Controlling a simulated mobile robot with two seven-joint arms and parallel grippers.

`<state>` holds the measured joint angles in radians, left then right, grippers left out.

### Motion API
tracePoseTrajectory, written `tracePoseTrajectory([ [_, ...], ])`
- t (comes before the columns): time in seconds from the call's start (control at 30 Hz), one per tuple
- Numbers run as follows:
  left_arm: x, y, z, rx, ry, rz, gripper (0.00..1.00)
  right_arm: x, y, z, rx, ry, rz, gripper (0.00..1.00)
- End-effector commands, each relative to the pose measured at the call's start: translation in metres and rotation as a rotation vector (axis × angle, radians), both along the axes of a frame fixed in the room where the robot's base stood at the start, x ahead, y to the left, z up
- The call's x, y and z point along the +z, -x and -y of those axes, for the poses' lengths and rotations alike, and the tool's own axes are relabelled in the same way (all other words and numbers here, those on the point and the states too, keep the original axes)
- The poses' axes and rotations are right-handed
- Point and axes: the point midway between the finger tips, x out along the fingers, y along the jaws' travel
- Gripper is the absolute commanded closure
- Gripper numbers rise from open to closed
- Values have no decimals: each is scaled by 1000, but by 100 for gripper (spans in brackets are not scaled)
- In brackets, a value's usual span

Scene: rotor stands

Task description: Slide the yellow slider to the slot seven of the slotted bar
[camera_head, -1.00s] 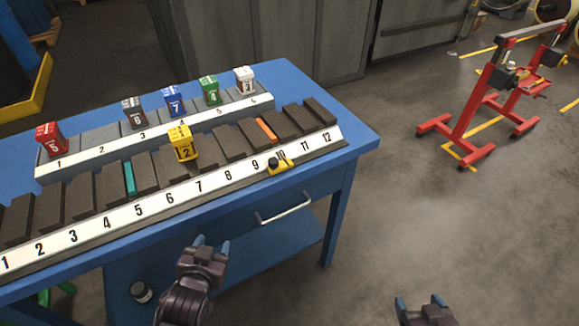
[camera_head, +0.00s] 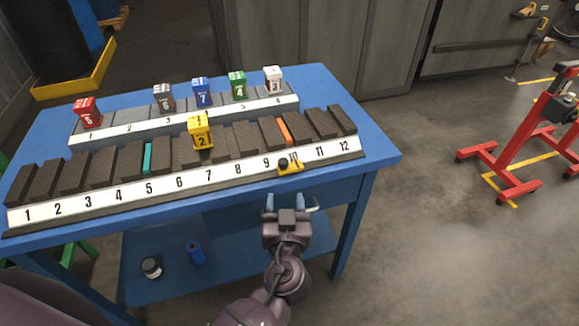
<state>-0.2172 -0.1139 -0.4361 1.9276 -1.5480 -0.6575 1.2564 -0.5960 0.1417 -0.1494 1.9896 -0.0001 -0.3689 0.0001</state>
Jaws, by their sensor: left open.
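The bar's white strip runs from 1 at the left to 12 at the right. Its label seven lies left of the slider, and the strip there is clear. My left gripper (camera_head: 291,203) is open and empty, with blue fingertips apart, just below the slider in the picture and not touching it. My right gripper is not in view.
A yellow block marked 2 (camera_head: 200,132) stands in the bar's middle. Behind is a rack (camera_head: 120,131) with red, grey, blue, green and white blocks. The blue table (camera_head: 375,160) has a lower shelf with a jar (camera_head: 151,267). A red stand (camera_head: 522,150) is at right.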

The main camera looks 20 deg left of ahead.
Motion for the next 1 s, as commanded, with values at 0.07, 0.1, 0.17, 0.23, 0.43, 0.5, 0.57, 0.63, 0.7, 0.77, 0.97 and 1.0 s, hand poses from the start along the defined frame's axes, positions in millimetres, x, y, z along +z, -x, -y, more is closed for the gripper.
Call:
tracePoseTrajectory([
  [0.07,0,-1,0,1,26,8,48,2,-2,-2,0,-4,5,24],
  [0.1,0,-2,-1,0,32,11,48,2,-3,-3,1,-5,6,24],
  [0.17,1,-6,-2,-1,35,13,48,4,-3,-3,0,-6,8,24],
  [0.23,2,-12,-4,-1,34,14,48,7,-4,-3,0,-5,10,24],
  [0.43,3,-43,-14,-2,31,14,48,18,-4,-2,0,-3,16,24],
  [0.5,3,-54,-19,0,33,12,48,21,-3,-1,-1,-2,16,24],
  [0.57,3,-63,-22,-1,33,12,48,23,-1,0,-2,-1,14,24],
  [0.63,2,-74,-25,-1,32,12,48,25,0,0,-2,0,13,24],
  [0.7,2,-82,-28,-2,32,12,48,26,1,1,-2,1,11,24],
  [0.77,1,-89,-30,-2,32,11,48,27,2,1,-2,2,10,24],
  [0.97,0,-101,-35,-2,33,10,48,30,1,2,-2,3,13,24],
  [1.0,0,-102,-35,-2,33,10,48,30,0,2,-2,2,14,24],
])
